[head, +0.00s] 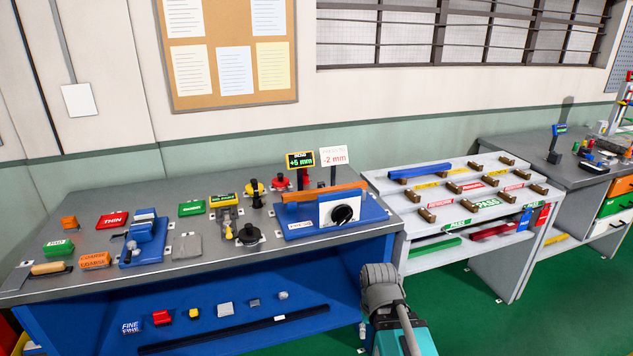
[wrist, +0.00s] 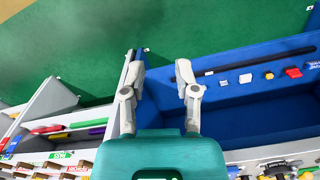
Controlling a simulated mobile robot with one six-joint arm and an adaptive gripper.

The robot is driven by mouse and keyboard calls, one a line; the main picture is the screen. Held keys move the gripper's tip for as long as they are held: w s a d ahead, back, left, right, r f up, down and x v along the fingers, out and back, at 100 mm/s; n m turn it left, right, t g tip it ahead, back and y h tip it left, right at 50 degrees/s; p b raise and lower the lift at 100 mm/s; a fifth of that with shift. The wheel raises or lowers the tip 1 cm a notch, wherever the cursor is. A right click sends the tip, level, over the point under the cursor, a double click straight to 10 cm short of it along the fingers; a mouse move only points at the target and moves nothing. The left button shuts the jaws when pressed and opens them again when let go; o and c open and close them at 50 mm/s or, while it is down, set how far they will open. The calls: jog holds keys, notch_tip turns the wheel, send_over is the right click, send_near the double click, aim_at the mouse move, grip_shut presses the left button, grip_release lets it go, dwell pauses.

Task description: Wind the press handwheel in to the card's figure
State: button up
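The press (head: 335,211) stands at the right end of the grey bench, with a blue base, a white block and an orange-brown bar across it. Its black handwheel (head: 343,214) is on the white block's front face. A display (head: 299,160) behind it reads +5 mm in green. The white card (head: 333,156) beside it reads -2 mm in red. My gripper (wrist: 159,72) is open and empty in the wrist view, fingers apart over the floor and blue lower shelf. It is away from the handwheel. In the head view only part of my arm shows, below the bench's right end.
The bench (head: 60,287) also carries a black knob (head: 248,234), a blue fixture (head: 143,243) and several coloured blocks. Small parts and a long dark bar lie on the blue shelf below. A white rack (head: 470,240) adjoins on the right. Green floor is clear in front.

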dwell(0.7)
jog(key=shift+o, duration=1)
jog(key=w+a+f+n+t+y+b, duration=0.1)
jog(key=w+a+t+y+b, duration=0.1)
jog(key=w+a, duration=0.15)
jog(key=w+a+f+t+y+b, duration=0.1)
jog(key=w+a+y, duration=0.1)
jog(key=w, duration=0.3)
jog(key=m+t+b, duration=0.8)
jog(key=t+b, duration=0.2)
jog(key=t, duration=0.4)
send_near(345, 220)
jog(key=shift+s+d+f+y, duration=0.1)
jog(key=shift+d+f+y, duration=0.1)
jog(key=shift+d+y, duration=0.1)
jog(key=shift+x, duration=5.05)
